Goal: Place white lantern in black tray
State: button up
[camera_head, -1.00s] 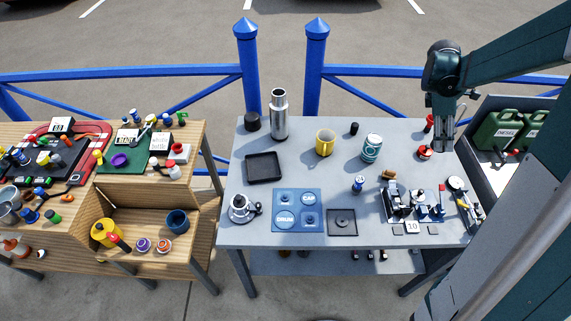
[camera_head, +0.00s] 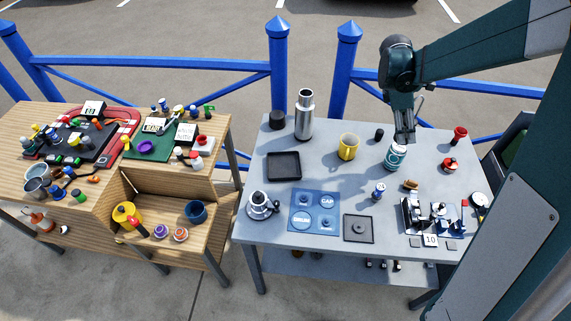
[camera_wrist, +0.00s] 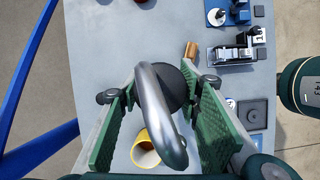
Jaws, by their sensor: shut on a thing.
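The pads and handle hide part of the lantern's body in the wrist view. The black tray (camera_head: 284,166), square and rimmed, lies empty at the table's left side.
A blue mat (camera_head: 314,211) and a flat dark plate (camera_head: 359,228) lie in front. A small blue can (camera_head: 378,190) is near the lantern.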

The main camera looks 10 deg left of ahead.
jog(key=a+n+t, duration=0.1)
jog(key=a+n, duration=0.2)
jog(key=a, duration=1.7)
jog(key=n+t, duration=0.1)
jog(key=n, duration=0.2)
send_over(289, 166)
jog(key=a, duration=0.1)
jog(key=shift+s+a+f, duration=0.15)
jog(key=shift+f, duration=0.7)
jog(key=shift+s+a+f, duration=0.1)
jog(key=shift+f, duration=0.7)
jog(key=shift+s+a+f, duration=0.15)
jog(key=shift+f, duration=0.7)
jog(key=shift+f, duration=3.15)
jog(key=shift+f, duration=1.85)
jog(key=shift+f+b, duration=0.15)
jog(key=shift+b, duration=0.15)
